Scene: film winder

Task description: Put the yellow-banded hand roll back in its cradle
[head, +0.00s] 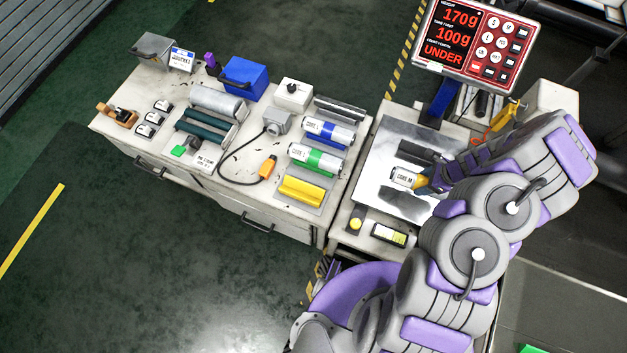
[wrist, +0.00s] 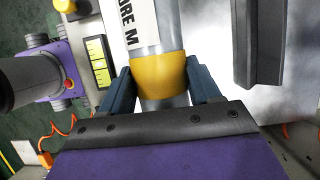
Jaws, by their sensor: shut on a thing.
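The yellow-banded hand roll (head: 405,179), a pale cylinder marked "CORE M", is at the bright metal plate of the scale (head: 376,159) in the head view. In the wrist view, my gripper (wrist: 160,86) is shut on its yellow band (wrist: 160,75), one blue finger on each side. I cannot tell whether the roll touches the plate. A yellow cradle (head: 303,190) is empty on the left bench. It lies below the green-banded roll (head: 316,158) and the blue-banded roll (head: 328,131), which rest in their holders.
The scale display (head: 474,40) reads 170g, 100g and UNDER. A cable with an orange end (head: 268,167) lies left of the cradle. A yellow button (head: 355,223) and a small level-like box (head: 389,234) are at the plate's front. A dark bar (wrist: 257,45) stands right of the roll.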

